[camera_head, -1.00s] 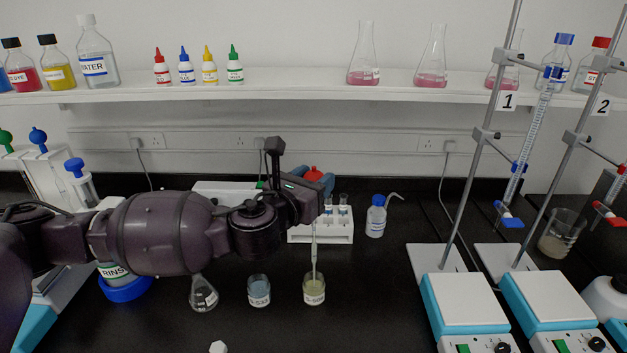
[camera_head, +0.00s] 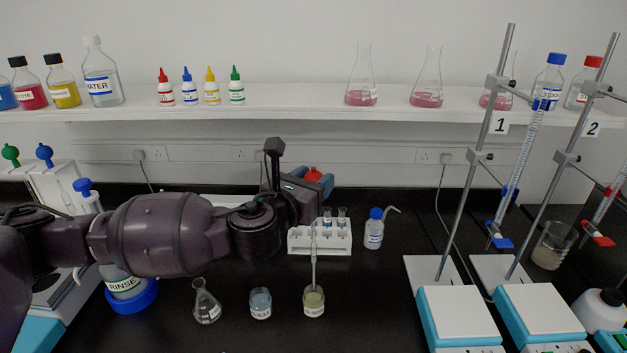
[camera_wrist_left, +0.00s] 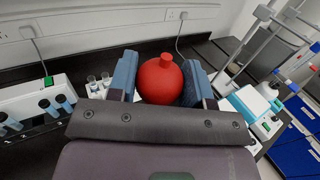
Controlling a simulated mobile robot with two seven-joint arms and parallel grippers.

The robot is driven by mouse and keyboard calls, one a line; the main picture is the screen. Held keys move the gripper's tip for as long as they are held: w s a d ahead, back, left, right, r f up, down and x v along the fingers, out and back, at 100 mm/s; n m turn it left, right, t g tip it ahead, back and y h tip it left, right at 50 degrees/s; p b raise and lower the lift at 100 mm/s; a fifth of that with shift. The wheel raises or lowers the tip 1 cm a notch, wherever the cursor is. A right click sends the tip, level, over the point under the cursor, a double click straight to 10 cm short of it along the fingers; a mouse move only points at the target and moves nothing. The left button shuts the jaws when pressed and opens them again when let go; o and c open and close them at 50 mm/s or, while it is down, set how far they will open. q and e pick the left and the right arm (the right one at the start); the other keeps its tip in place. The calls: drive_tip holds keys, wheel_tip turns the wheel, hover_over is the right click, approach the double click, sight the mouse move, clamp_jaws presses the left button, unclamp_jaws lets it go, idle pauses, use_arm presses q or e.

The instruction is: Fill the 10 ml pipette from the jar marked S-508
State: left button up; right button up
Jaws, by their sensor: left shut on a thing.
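The jar (camera_head: 314,303) with pale yellow-green liquid stands on the black bench; its label is too small to read surely. The thin pipette (camera_head: 314,262) stands nearly upright with its lower end inside this jar. My left gripper (camera_head: 312,182) is shut on a red bulb (camera_head: 313,174), above and behind the jar in the head view. In the left wrist view the bulb (camera_wrist_left: 161,80) sits between the two blue fingers. I cannot tell how the pipette's top meets the bulb, or how much liquid is in it. My right gripper is not in view.
A jar of bluish liquid (camera_head: 260,304) and a small flask (camera_head: 206,303) stand left of the pipette's jar. Behind are a white tube rack (camera_head: 303,243) and a blue-capped wash bottle (camera_head: 374,232). Burette stands and stirrers (camera_head: 457,315) fill the right side.

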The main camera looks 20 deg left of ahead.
sight(313, 172)
use_arm(q)
drive_tip(key=shift+r+p, duration=0.35)
drive_tip(key=shift+r, duration=1.2)
